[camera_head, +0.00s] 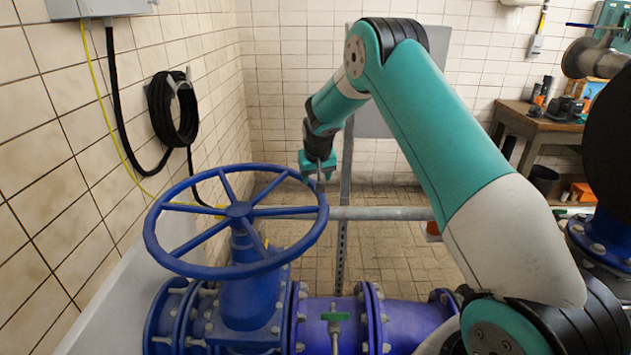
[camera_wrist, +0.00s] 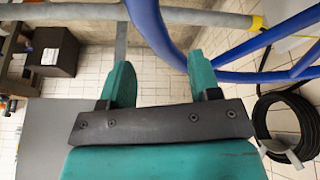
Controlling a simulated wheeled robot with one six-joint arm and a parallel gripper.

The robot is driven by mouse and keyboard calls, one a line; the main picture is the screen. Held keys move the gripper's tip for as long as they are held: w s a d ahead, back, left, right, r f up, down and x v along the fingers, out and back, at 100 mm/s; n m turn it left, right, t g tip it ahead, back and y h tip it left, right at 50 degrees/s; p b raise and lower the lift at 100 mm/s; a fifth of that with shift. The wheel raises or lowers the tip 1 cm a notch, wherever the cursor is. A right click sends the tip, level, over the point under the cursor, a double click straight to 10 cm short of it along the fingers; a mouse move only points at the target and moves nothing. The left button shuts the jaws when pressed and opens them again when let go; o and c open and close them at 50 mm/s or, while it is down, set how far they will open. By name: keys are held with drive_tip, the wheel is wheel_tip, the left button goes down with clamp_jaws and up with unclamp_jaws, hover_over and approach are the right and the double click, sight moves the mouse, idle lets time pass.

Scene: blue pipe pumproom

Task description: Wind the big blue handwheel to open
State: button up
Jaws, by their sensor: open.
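The big blue handwheel (camera_head: 239,209) lies roughly level on top of the blue valve body (camera_head: 248,290) in the head view. It has several spokes and a round hub. My gripper (camera_head: 318,178) points down at the wheel's far right rim. In the wrist view the two teal fingers of my gripper (camera_wrist: 160,75) are spread apart. The blue rim of the handwheel (camera_wrist: 150,25) runs into the space between them, nearer the right finger. I cannot tell whether a finger touches the rim.
A grey horizontal pipe (camera_head: 385,213) and an upright metal strut (camera_head: 344,240) stand just beyond the wheel. The tiled wall (camera_head: 70,160) with a black hose coil (camera_head: 172,110) is at the left. A small green-handled valve (camera_head: 334,317) sits on the blue pipe. A workbench (camera_head: 540,115) stands at the back right.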

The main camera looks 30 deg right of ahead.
drive_tip(key=p+x, duration=0.1)
drive_tip(key=x, duration=0.4)
drive_tip(key=shift+w+d+f, duration=0.1)
drive_tip(key=shift+f, duration=0.2)
clamp_jaws()
drive_tip(key=shift+w, duration=0.1)
